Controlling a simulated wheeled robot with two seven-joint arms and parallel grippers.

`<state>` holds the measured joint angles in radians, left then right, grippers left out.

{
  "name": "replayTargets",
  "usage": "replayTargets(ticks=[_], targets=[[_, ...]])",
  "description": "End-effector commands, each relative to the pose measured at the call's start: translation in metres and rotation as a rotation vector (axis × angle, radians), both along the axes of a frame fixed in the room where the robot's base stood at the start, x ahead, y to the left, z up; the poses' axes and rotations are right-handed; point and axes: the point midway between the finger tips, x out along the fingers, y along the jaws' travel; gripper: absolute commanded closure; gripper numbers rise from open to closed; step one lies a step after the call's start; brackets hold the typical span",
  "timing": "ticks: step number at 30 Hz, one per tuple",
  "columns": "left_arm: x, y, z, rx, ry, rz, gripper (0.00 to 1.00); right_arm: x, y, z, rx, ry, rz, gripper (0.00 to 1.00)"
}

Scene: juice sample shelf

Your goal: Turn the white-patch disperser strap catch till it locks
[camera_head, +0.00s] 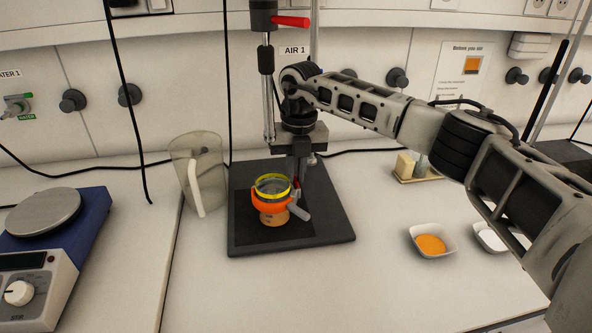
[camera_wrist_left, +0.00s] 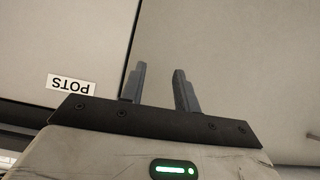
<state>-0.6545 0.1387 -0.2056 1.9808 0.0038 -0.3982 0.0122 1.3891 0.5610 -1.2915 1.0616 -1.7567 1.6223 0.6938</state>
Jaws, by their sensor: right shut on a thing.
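The disperser stand has a dark base plate (camera_head: 330,228), and a dark motor head (camera_head: 264,15) with a red lever. A pot (camera_head: 273,218) with a yellow rim stands upright on the plate, with an orange strap (camera_head: 266,205) around it. A grey strap catch (camera_head: 299,211) sticks out at the strap's right side. My right gripper (camera_head: 297,181) points down beside the pot and is shut on the catch; its fingertips are small and partly hidden. I cannot make out a white patch. My left gripper (camera_wrist_left: 160,78) is open and empty in the left wrist view.
A clear jug (camera_head: 190,170) stands left of the plate. A blue hotplate stirrer (camera_head: 50,245) is at the far left. A dish of orange powder (camera_head: 431,241) and a dish of white powder (camera_head: 490,237) stand at the right. The front bench is clear.

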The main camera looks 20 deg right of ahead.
Motion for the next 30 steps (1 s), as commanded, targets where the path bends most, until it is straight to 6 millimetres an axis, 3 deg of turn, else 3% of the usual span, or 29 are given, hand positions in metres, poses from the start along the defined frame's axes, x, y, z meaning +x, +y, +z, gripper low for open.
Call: replayTargets(ticks=[1, 3, 18, 25, 30], targets=[[0.000, 0.000, 0.000, 0.000, 0.000, 0.000, 0.69, 0.001, 0.000, 0.002, 0.002, -0.006, 0.002, 0.88], [0.000, 0.000, 0.000, 0.000, 0.000, 0.000, 0.69, 0.001, 0.001, 0.002, 0.002, -0.006, 0.002, 0.69], [0.000, 0.000, 0.002, 0.001, -0.001, 0.000, 0.69, 0.000, 0.004, 0.003, 0.007, -0.001, 0.006, 0.69], [0.000, 0.000, 0.026, 0.001, 0.000, 0.000, 0.69, 0.000, 0.002, 0.035, 0.007, -0.003, 0.005, 0.69], [0.000, 0.000, 0.024, 0.001, -0.002, 0.000, 0.69, 0.000, -0.003, 0.056, 0.002, -0.005, 0.001, 0.69]])
